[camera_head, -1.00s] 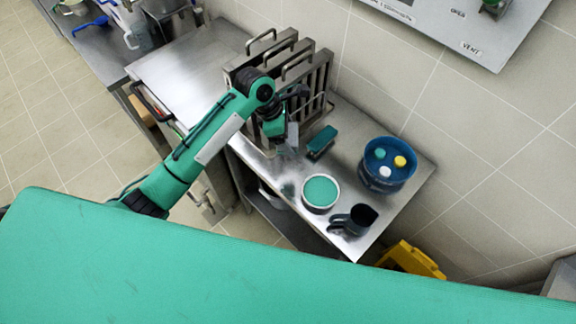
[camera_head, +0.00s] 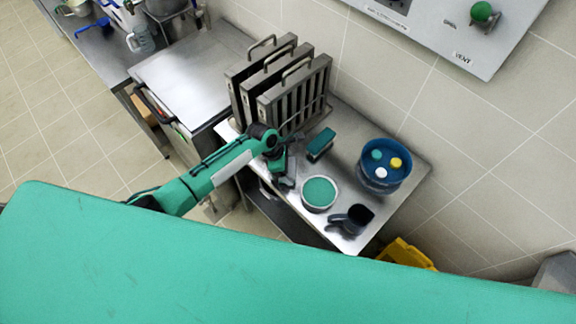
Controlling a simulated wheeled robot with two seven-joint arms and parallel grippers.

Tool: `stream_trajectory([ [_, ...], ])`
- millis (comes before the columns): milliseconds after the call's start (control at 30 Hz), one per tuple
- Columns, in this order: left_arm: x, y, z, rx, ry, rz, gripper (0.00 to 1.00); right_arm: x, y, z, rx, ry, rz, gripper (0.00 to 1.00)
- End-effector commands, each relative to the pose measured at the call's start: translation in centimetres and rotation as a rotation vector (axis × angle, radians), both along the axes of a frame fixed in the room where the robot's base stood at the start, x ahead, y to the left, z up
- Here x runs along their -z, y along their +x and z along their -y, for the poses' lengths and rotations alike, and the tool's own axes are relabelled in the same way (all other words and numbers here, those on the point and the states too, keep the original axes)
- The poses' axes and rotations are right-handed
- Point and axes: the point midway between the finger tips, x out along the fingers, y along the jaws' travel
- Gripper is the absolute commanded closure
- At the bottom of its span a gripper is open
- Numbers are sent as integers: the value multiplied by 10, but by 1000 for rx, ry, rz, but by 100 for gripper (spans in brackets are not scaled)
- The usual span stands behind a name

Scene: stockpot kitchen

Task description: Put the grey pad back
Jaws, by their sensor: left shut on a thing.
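My left arm comes in from the left. Its gripper (camera_head: 284,172) is low over the front edge of the steel table (camera_head: 395,214), left of the white-rimmed round dish. It is shut on a small grey piece (camera_head: 288,182), which looks like the grey pad. The pad is small and partly hidden by the gripper; I cannot tell whether it touches the table. My right gripper is not in view.
Upright slotted metal racks (camera_head: 297,88) stand behind the gripper.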

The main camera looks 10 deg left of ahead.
Motion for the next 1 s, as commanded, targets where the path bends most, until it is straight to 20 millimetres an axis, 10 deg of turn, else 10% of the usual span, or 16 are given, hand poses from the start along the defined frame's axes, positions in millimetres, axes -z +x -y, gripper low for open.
stream_trajectory([
  [367, 4, 0, 0, -1, -1, 0, 41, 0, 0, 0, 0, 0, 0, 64],
  [400, 4, 0, 0, 0, -1, 1, 19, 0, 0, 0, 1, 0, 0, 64],
  [500, 4, 0, 0, 0, -1, 1, 1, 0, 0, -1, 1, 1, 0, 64],
  [1000, -10, 0, -5, -1, -2, 2, 1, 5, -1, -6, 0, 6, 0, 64],
])
